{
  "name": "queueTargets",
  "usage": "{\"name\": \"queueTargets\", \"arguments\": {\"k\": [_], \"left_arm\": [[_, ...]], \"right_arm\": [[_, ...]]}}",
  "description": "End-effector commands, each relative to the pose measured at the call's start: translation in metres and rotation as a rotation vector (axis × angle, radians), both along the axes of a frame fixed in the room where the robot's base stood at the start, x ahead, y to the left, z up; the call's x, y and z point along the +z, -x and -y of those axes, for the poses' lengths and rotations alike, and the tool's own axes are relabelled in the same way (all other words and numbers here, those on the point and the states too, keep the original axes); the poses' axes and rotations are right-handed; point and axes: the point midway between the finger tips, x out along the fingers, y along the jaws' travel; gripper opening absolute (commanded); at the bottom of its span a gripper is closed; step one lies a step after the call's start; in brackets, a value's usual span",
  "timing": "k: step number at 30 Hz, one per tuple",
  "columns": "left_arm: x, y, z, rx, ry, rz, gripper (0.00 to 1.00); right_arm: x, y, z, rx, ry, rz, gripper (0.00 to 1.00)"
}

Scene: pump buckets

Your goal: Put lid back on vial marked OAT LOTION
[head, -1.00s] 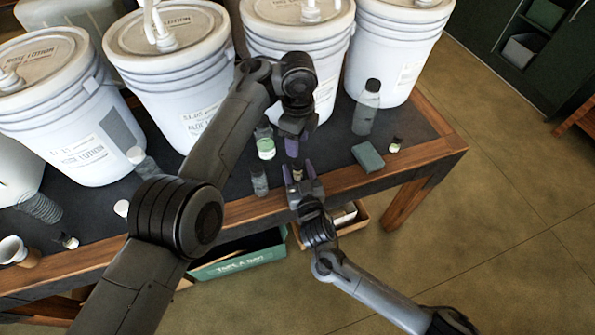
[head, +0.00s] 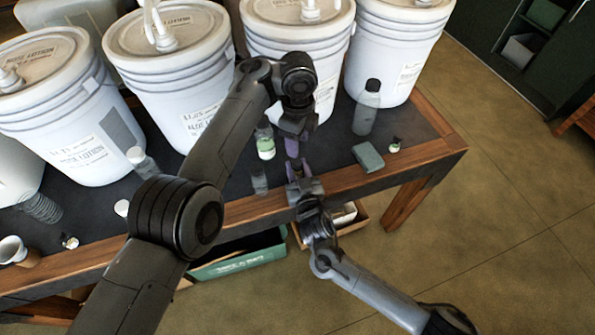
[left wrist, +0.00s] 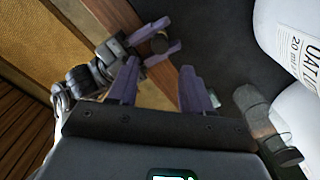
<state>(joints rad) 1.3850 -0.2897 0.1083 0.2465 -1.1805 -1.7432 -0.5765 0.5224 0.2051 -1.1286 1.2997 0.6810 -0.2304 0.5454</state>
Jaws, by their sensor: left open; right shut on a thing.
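My right gripper (head: 296,170) is at the table's front edge, its purple fingers shut on a small vial that is mostly hidden in the head view. In the left wrist view the same gripper (left wrist: 158,42) shows at the upper left, with a small roundish thing between its fingers. My left gripper (head: 292,146) is just above and behind it; in the left wrist view (left wrist: 158,85) its purple fingers are apart and empty. Small vials stand at the right (head: 394,145) and at the front left (head: 69,241). Their labels are unreadable, and I cannot tell which is OAT LOTION.
White buckets (head: 275,45) line the back. A green-labelled bottle (head: 265,146), a grey bottle (head: 259,180), a dark-capped bottle (head: 366,112) and a teal block (head: 368,158) stand nearby. A white disc (head: 122,208) lies left. A green crate (head: 240,262) sits below the front edge.

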Motion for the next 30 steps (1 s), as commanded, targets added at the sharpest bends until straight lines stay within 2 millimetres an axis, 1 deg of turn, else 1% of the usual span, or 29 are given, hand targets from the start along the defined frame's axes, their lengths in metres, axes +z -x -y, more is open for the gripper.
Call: {"name": "queueTargets", "arguments": {"k": [5,8,11,14,22,30], "left_arm": [[0.0,-0.001,-0.001,0.04,0.0,0.001,0.5],[-0.001,-0.004,-0.002,0.129,0.001,0.004,0.5],[-0.001,-0.008,-0.005,0.285,0.003,0.009,0.5],[-0.001,-0.014,-0.008,0.506,0.007,0.015,0.5],[-0.001,-0.029,-0.019,1.272,0.026,0.03,0.5],[-0.003,-0.031,-0.02,2.029,0.026,0.047,0.5]], "right_arm": [[0.0,0.0,0.0,0.0,0.0,0.0,0.0],[0.0,0.0,0.0,0.0,0.0,0.0,0.0],[0.0,0.0,0.0,0.0,0.0,0.0,0.0],[0.0,0.0,0.0,0.0,0.0,0.0,0.0],[0.0,0.0,0.0,0.0,0.0,0.0,0.0],[0.0,0.0,0.0,0.0,0.0,0.0,0.0]]}}
